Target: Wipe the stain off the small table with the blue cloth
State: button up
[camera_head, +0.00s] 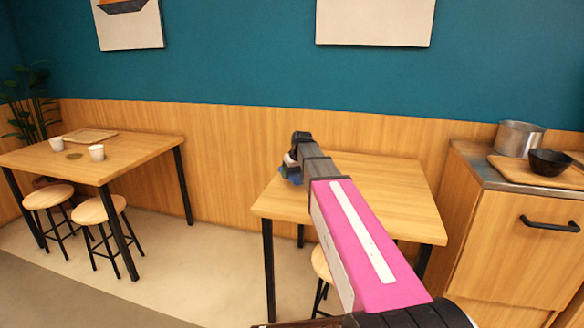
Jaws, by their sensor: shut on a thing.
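My gripper (292,163) is at the end of my arm, over the left part of the near wooden table (395,185). A small piece of blue cloth (290,176) shows at its fingers, and the gripper is shut on it. The arm hides part of the tabletop, and I cannot tell whether the cloth touches it. No stain shows on the bare part of this table. A dark brownish flat patch (73,156) lies on the other wooden table (130,150) at the left, near two white cups.
The left table also bears a white cup (97,153), another cup (56,144) and a wooden tray (90,136). Stools (98,209) stand under it. A cabinet (520,235) with a pot (519,138) and black bowl (549,162) stands right. Open floor lies between the tables.

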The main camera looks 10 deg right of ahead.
jog(key=shift+r, duration=2)
